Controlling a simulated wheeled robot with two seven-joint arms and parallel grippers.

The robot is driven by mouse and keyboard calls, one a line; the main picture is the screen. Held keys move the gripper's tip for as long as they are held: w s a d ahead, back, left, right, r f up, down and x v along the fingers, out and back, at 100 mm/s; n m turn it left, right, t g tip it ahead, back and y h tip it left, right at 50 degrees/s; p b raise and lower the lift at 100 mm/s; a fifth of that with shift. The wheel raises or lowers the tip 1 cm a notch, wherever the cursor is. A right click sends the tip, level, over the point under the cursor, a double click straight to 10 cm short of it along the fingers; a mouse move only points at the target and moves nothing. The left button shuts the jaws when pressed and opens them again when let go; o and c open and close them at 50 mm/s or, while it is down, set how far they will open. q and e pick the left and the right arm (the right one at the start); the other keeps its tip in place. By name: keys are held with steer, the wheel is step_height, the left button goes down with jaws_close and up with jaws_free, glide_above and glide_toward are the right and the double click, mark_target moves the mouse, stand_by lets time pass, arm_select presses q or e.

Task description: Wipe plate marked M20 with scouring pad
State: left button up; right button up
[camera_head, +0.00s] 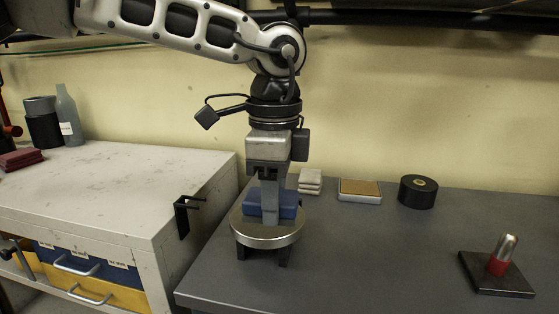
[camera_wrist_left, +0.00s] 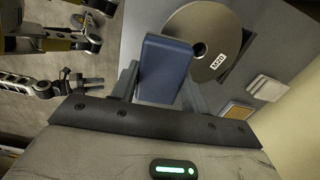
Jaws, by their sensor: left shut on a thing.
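The round metal plate (camera_head: 268,237) sits on dark supports near the left end of the grey bench. In the left wrist view the plate (camera_wrist_left: 205,22) has a hole and a white label (camera_wrist_left: 218,61) that appears to read M20. My left gripper (camera_head: 270,213) points straight down over the plate, shut on the blue scouring pad (camera_head: 288,204). The pad (camera_wrist_left: 163,68) also shows between the fingers in the left wrist view, covering part of the plate. The pad is at the plate's top; I cannot tell whether they touch. A dark gripper-like part (camera_wrist_left: 66,84), likely my right one, shows small.
Beige folded cloths (camera_head: 311,181), a tan-topped box (camera_head: 360,191) and a black roll (camera_head: 418,191) stand behind. A dark base with a red-and-silver post (camera_head: 498,262) is at right. The bench's middle is clear.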

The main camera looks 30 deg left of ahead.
arm_select(q)
step_height(320, 180, up, 2)
steer(key=shift+p, duration=0.35)
steer(key=shift+r+p, duration=0.55)
steer(key=shift+r, duration=0.6)
arm_select(e)
steer(key=shift+d+r, duration=0.3)
steer(key=shift+d, duration=0.1)
steer(key=shift+h, duration=0.3)
